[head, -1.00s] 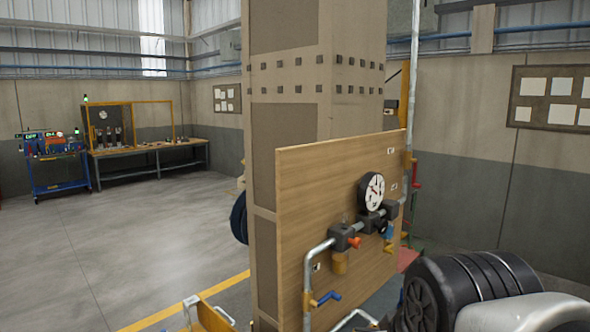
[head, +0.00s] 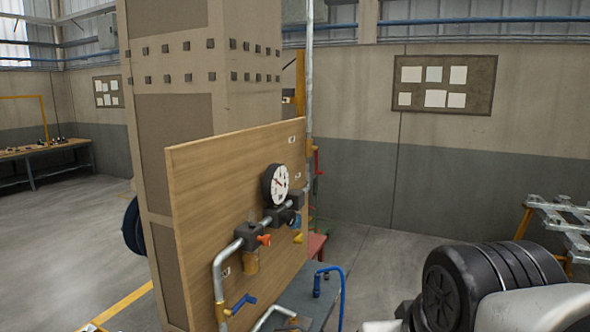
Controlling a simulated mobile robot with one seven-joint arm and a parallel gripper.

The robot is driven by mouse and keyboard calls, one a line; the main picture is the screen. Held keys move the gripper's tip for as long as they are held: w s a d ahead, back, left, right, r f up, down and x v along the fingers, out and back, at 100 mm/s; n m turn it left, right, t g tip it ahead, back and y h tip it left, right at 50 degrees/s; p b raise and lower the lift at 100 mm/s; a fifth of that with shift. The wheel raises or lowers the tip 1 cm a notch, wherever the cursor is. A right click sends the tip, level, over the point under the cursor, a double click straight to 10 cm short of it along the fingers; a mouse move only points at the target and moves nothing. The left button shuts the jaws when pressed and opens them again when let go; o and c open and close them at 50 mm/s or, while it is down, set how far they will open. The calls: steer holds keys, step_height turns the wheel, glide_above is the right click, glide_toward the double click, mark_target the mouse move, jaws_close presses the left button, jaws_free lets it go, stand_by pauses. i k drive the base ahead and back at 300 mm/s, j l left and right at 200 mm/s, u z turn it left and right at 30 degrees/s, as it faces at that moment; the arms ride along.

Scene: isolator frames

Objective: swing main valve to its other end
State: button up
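A wooden board (head: 205,190) carries metal pipework with several handles. A blue lever (head: 241,303) sits low on the vertical pipe (head: 219,285) and points right and slightly up. A small orange-red handle (head: 264,240) is on the dark block above it, and a yellow handle (head: 298,238) is further right. No readable label shows which one is the main valve. A round white-faced gauge (head: 277,184) stands above the pipe. My gripper is not in view; only my arm shows at the lower right.
A metal rack (head: 560,220) is at the right. Open floor lies at the left and between board and back wall.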

mark_target(315, 149)
steer(key=i+l, duration=0.65)
steer(key=i, duration=0.3)
steer(key=i+l+z, duration=0.1)
steer(key=i+l, duration=0.55)
steer(key=i, duration=0.25)
